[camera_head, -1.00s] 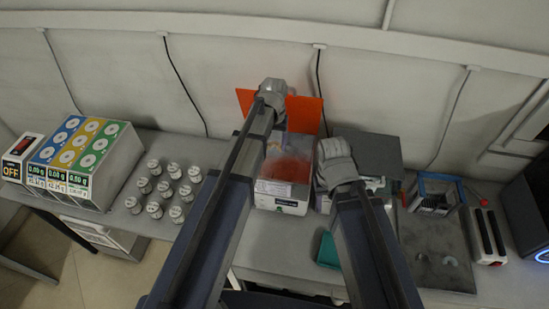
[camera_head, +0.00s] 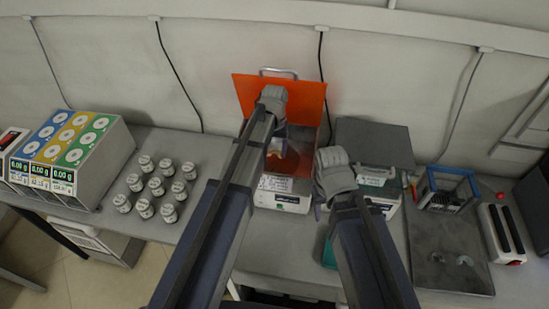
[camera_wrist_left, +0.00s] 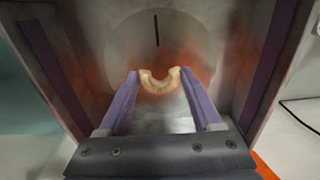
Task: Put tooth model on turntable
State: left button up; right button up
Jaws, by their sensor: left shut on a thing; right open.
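My left gripper (camera_wrist_left: 158,80) is shut on a pale, U-shaped tooth model (camera_wrist_left: 160,84), seen in the left wrist view. Behind the model is the round grey turntable disc (camera_wrist_left: 150,45) with a dark slot, inside an open box. Whether the model touches the disc I cannot tell. In the head view, the left hand (camera_head: 279,133) reaches into the white box (camera_head: 283,203), whose orange lid (camera_head: 308,97) stands open.
A grey tray (camera_head: 445,235) at the right carries two small arch-shaped pieces (camera_head: 463,260). A grey-lidded box (camera_head: 375,145) stands behind my right gripper. A blue-framed rack (camera_head: 447,188) is at the back right. Several small jars (camera_head: 157,187) and a coloured dispenser (camera_head: 75,160) stand left.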

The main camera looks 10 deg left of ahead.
pick_arm(q)
notch_tip(320, 180, down, 2)
jog(key=shift+f+b, duration=0.1)
jog(key=shift+b, duration=0.45)
jog(key=shift+w+f, duration=0.15)
jog(key=shift+f, duration=0.1)
jog(key=shift+r, duration=0.1)
pick_arm(e)
notch_tip(320, 180, down, 2)
jog(key=shift+a+f, duration=0.15)
jog(key=shift+f, duration=0.05)
pick_arm(q)
jog(key=shift+f+b, duration=0.2)
jog(key=shift+b, duration=0.15)
jog(key=o, duration=1.3)
jog(key=shift+r, duration=0.1)
pick_arm(e)
jog(key=shift+f, duration=0.15)
